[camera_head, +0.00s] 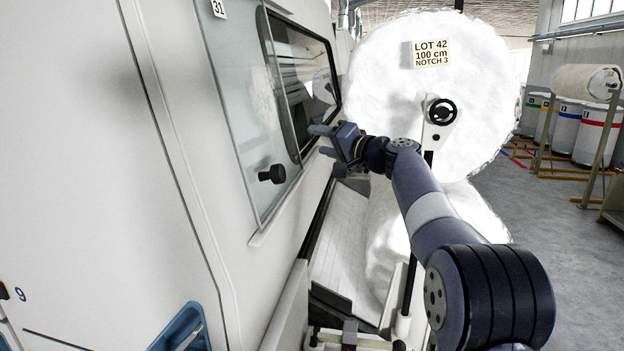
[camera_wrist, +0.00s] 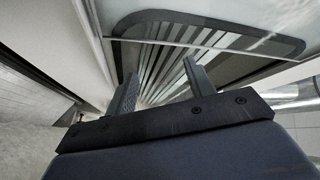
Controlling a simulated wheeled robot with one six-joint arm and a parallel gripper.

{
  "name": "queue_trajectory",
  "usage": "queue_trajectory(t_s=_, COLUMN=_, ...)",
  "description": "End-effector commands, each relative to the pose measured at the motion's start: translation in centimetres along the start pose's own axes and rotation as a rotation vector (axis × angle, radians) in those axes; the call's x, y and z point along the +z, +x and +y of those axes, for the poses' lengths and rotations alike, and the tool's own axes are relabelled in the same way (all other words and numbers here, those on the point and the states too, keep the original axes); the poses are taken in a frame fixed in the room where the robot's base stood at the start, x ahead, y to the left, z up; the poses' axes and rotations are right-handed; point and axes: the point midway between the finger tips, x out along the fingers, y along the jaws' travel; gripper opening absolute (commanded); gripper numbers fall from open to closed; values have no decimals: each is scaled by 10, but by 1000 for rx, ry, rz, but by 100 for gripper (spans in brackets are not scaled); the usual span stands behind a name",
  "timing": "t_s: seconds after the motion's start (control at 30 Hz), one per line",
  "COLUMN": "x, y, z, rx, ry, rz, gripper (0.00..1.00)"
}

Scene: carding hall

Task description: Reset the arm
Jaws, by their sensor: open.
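My gripper (camera_head: 322,141) is at the end of my outstretched arm, in the middle of the body camera view. Its two fingers are apart, with nothing between them. It points left toward the machine's dark window opening (camera_head: 304,80), just right of the glass sliding panel (camera_head: 240,110). I cannot tell whether the fingertips touch the machine. In the wrist view the two fingers (camera_wrist: 158,85) stand apart in front of a slatted, striped surface (camera_wrist: 165,62) and the rounded window frame (camera_wrist: 215,20).
A large white fibre roll (camera_head: 385,75) labelled "LOT 42" stands behind my arm, with a black handwheel (camera_head: 442,112). A black knob (camera_head: 272,174) sticks out from the glass panel. Drums (camera_head: 563,128) stand at right; grey floor (camera_head: 570,240) is open there.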

Motion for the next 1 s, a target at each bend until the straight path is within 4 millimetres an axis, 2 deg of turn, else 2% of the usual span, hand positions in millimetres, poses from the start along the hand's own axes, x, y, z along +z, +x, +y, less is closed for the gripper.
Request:
queue_trajectory(t_s=0.03, x=2, y=-11, z=4, rx=1, ry=-1, rz=2, gripper=51)
queue_trajectory(t_s=0.2, x=2, y=-40, z=3, rx=1, ry=-1, rz=2, gripper=51)
queue_trajectory(t_s=0.4, x=1, y=-59, z=2, rx=1, ry=0, rz=0, gripper=51)
queue_trajectory(t_s=1.0, x=5, y=-64, z=-2, rx=5, ry=-13, rz=-10, gripper=51)
